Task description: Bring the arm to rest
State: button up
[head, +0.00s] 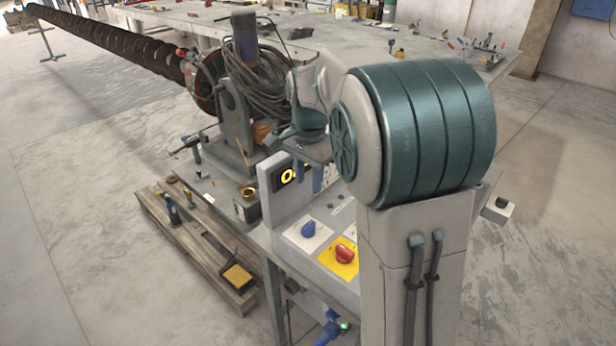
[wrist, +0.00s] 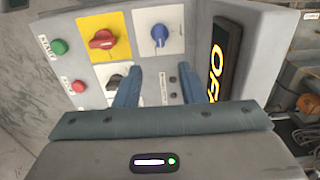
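My gripper (head: 309,178) hangs over the control panel (head: 290,213), its blue fingers pointing down. In the wrist view, the two fingers of my gripper (wrist: 159,88) stand apart with nothing between them, so it is open. The panel's red knob on a yellow plate (wrist: 104,39) and blue knob on a white plate (wrist: 159,35) lie beyond the fingers. A dark knob (wrist: 118,80) is partly hidden by the left finger. A display (wrist: 218,62) with lit yellow letters, seemingly OFF, stands at the right. My arm hides part of the panel in the head view.
A green button (wrist: 59,46) and a red button (wrist: 78,86) are at the panel's left in the wrist view. Behind stand a cable-wrapped positioner (head: 238,115) and a long auger (head: 105,45). A wooden pallet (head: 160,222) lies left; open floor surrounds it.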

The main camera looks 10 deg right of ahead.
dwell(0.3)
jog(key=s+f+n+t, duration=0.1)
jog(key=s+n+t, duration=0.2)
jog(key=s+n, duration=0.8)
jog(key=s, duration=1.1)
jog(key=shift+f, duration=0.3)
